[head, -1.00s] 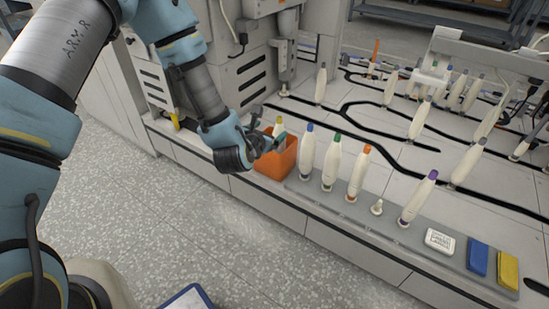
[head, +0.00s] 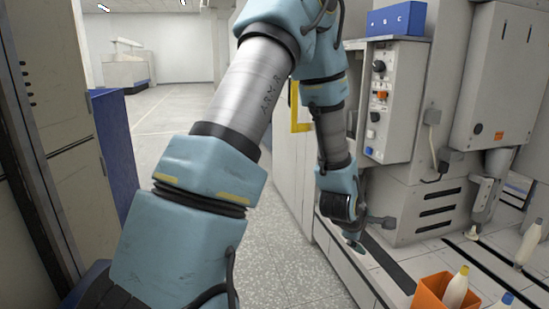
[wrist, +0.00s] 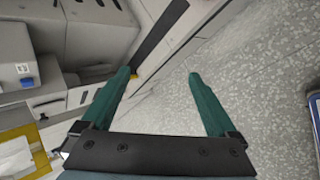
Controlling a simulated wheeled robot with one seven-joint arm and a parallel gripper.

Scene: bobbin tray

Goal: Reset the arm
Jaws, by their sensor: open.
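My gripper (wrist: 158,78) is open in the wrist view, its two green fingers apart with nothing between them and the speckled floor beyond. In the head view my gripper (head: 356,243) hangs from my arm at the front edge of the workbench, left of the orange bin. The orange bin (head: 430,296) stands at the lower right of the head view with a yellow-tipped bobbin (head: 456,288) in it. The bin is partly cut off by the frame edge.
A grey machine with a control panel (head: 391,95) stands behind my gripper. A blue box (head: 399,19) sits on top of it. A blue-tipped bobbin (head: 501,303) and another bobbin (head: 528,243) are at the right. The speckled floor (head: 285,250) left of the bench is clear.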

